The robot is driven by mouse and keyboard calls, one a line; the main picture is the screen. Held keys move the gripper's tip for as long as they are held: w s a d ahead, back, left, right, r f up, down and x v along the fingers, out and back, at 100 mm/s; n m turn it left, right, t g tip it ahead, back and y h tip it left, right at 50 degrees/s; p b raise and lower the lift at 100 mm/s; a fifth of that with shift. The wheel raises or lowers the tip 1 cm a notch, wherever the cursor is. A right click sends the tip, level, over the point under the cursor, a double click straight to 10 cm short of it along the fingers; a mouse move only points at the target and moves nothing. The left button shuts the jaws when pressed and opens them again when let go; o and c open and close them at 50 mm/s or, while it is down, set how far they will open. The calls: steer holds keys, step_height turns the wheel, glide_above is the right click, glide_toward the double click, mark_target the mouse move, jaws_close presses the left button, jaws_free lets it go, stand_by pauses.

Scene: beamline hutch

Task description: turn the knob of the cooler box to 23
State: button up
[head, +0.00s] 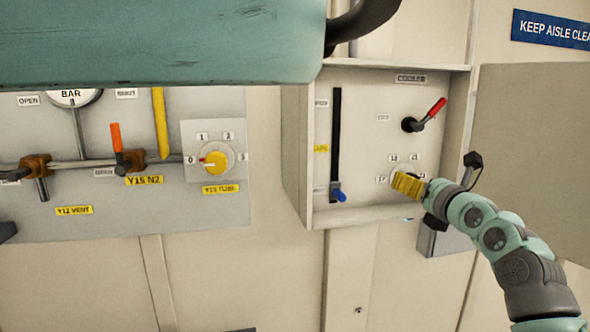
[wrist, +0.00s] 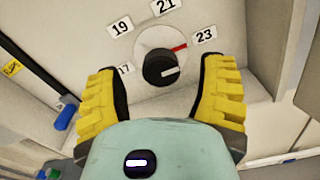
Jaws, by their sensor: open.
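The cooler box (head: 302,150) is open on the wall, with its knob hidden behind my gripper (head: 408,184) in the head view. In the wrist view the black round knob (wrist: 158,71) sits on a pale dial with labels 17, 19, 21 and 23 (wrist: 204,35) around it. A red mark (wrist: 180,47) shows at the dial's upper right, near 23. A white line on the knob's face points right and slightly up. My yellow-fingered gripper (wrist: 161,66) is open, one finger on each side of the knob, with visible gaps.
Inside the box are a red-handled lever (head: 432,113) above the knob and a slider with a blue handle (head: 338,194) at left. The open door (head: 530,150) is at right. A pipe panel (head: 75,215) is left; a teal object (head: 160,45) hangs across the top.

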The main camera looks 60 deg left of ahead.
steer(key=v, duration=0.8)
steer(key=shift+d, duration=0.2)
